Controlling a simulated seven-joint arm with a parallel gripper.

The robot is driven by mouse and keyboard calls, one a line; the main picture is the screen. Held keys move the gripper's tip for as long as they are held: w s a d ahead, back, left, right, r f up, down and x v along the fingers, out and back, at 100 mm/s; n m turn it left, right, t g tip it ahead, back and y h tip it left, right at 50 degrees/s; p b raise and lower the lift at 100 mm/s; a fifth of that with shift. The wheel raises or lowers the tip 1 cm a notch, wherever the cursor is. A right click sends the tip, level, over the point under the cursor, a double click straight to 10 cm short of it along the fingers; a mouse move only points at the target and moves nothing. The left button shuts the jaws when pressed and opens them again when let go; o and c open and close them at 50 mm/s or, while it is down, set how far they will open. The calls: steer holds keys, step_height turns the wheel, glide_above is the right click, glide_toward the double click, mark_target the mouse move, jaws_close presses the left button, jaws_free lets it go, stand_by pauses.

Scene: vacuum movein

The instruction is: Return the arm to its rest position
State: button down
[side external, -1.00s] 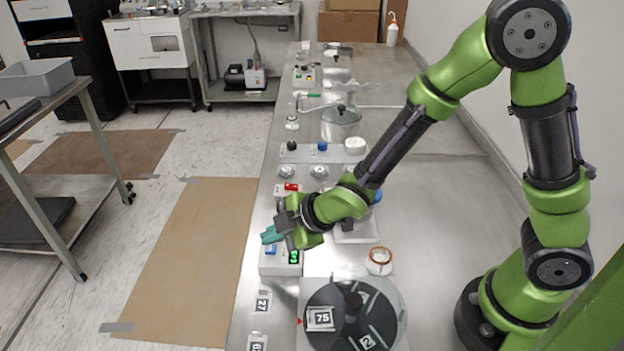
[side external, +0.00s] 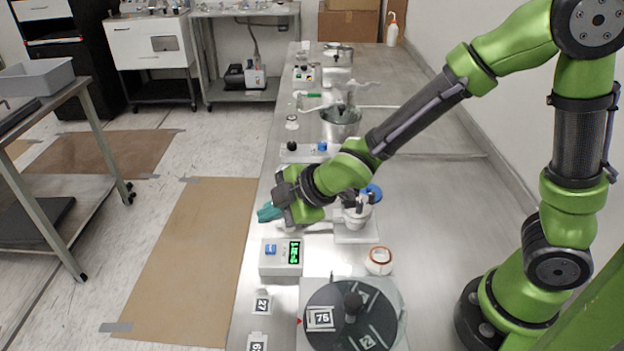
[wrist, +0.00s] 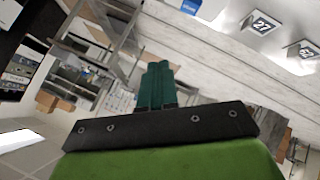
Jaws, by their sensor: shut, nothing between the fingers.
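My gripper (side external: 268,212) has teal fingers and is shut and empty. In the side external view it is in the air over the left edge of the steel bench (side external: 440,200), above and behind a white box with a green lit display (side external: 294,252) and a blue button. In the wrist view the gripper's teal fingers (wrist: 157,85) are together with nothing between them. My green and black arm reaches from the right across the bench.
A dark round carousel (side external: 335,325) stands at the front of the bench. A small jar with an orange rim (side external: 379,261) is behind it. A white device with a blue cap (side external: 356,215) stands close beside my wrist. Tag blocks (side external: 262,304) line the left edge. The bench's right side is clear.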

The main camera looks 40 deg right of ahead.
steer(key=s+d+r+m+g+h, duration=0.1)
steer(key=s+d+r+m+h, duration=0.1)
steer(key=s+d+r+m, duration=1.1)
steer(key=shift+s+d+m, duration=1.35)
steer(key=shift+s+m, duration=0.45)
steer(key=shift+m, duration=0.8)
